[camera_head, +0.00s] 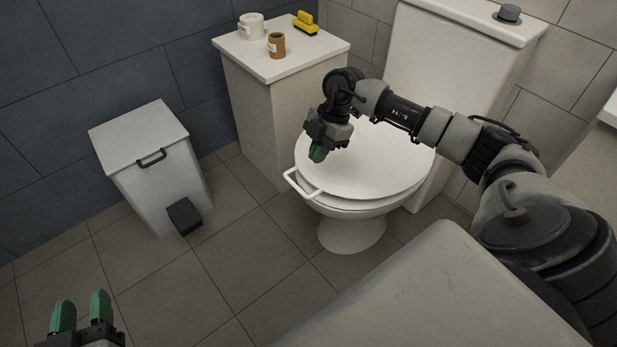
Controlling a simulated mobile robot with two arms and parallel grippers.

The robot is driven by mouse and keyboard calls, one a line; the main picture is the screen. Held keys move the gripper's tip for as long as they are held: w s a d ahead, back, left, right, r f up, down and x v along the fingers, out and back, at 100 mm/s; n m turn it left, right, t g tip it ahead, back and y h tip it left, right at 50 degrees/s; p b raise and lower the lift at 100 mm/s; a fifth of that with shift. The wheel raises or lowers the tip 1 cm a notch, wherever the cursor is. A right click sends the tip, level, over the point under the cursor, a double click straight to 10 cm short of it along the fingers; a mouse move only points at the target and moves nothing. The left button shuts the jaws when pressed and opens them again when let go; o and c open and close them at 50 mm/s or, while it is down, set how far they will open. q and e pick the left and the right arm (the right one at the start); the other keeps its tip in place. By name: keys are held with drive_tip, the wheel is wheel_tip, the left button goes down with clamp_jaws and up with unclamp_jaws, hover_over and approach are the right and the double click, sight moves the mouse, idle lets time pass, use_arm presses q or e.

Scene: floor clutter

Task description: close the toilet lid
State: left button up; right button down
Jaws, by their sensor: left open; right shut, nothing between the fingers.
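The white toilet (352,232) stands right of centre, in front of its tank (437,75). Its lid (385,168) lies flat, down over the bowl. A white handle (303,186) sticks out at the front left of the rim, just under the lid. My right gripper (317,153) is over the lid's left edge, fingers shut and pointing down, with nothing in it. I cannot tell whether its tips touch the lid. My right forearm hides the back part of the lid. My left gripper (80,312) is open and empty, low at the bottom left over the floor.
A white pedal bin (152,165) stands at the left by the dark wall. A white cabinet (262,110) beside the toilet bears a white cup (251,26), a brown jar (276,45) and a yellow item (305,24). The tiled floor (245,250) between bin and toilet is clear.

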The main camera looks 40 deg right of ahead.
drive_tip(key=b, duration=0.2)
approach(304, 195)
drive_tip(key=x, duration=0.5)
drive_tip(key=shift+a+f+b, duration=0.2)
drive_tip(key=shift+f+b, duration=0.05)
drive_tip(key=shift+b, duration=0.15)
use_arm(q)
drive_tip(key=s+d+r+t+h, duration=0.1)
drive_tip(key=s+r+t+h, duration=0.2)
drive_tip(key=r+t, duration=0.6)
drive_tip(key=shift+r+h, duration=0.15)
drive_tip(key=shift+h, duration=0.15)
use_arm(e)
drive_tip(key=shift+a+f, duration=0.1)
drive_tip(key=shift+f, duration=0.25)
